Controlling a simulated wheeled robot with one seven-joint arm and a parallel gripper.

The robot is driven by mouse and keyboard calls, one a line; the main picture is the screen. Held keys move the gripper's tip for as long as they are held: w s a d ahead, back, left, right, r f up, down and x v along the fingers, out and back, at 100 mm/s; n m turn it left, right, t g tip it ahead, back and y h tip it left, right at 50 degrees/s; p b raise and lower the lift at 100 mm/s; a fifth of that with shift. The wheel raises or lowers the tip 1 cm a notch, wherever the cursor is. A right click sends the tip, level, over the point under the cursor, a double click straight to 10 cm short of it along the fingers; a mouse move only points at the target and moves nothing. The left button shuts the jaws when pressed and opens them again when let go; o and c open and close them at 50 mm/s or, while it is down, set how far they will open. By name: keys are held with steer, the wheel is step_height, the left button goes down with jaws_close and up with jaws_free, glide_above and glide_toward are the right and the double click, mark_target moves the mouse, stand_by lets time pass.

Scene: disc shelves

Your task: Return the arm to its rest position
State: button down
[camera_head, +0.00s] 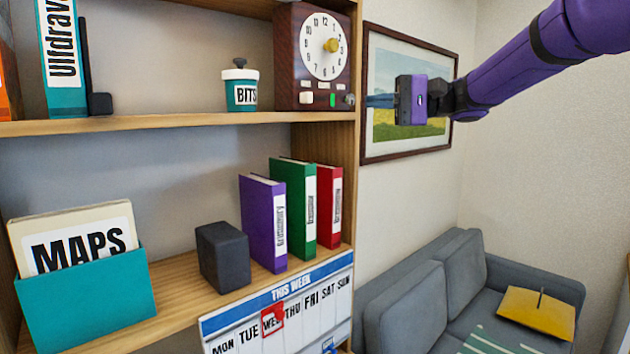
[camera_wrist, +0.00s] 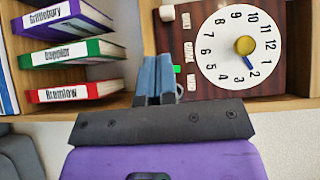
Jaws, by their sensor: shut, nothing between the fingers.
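My purple arm (camera_head: 545,55) reaches in from the upper right in the head view. My gripper (camera_head: 373,101) points left, in front of the framed picture and just right of the shelf's side panel. Its blue-grey fingers are together and empty, and they also show in the wrist view (camera_wrist: 156,75). They appear close to the lower edge of the dark red clock box (camera_wrist: 200,55); I cannot tell whether they touch it. The clock box (camera_head: 301,82) stands on the upper shelf (camera_head: 180,122), with a white dial and a yellow knob.
Purple (camera_head: 264,222), green (camera_head: 295,201) and red (camera_head: 329,204) binders stand on the lower shelf beside a dark block (camera_head: 222,257) and a teal MAPS holder (camera_head: 85,300). A BITS pot (camera_head: 240,88) stands above. A grey sofa (camera_head: 455,285) is lower right. Open air lies above it.

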steer(key=s+d+f+h, duration=0.1)
steer(key=s+f+h, duration=0.35)
steer(key=s, duration=0.45)
steer(key=s+d+f+h, duration=0.1)
steer(key=s+f+h, duration=0.35)
steer(key=s, duration=0.45)
steer(key=s+d+f+n+t+h, duration=0.1)
steer(key=s+d+f+t+h, duration=0.1)
steer(key=s+d+f+h, duration=0.6)
steer(key=s+d+f, duration=0.2)
steer(key=s+f, duration=0.1)
steer(key=s, duration=0.3)
steer(key=shift+s+f+n+t, duration=0.2)
steer(key=shift+f+n+t, duration=0.05)
steer(key=shift+n+t, duration=0.15)
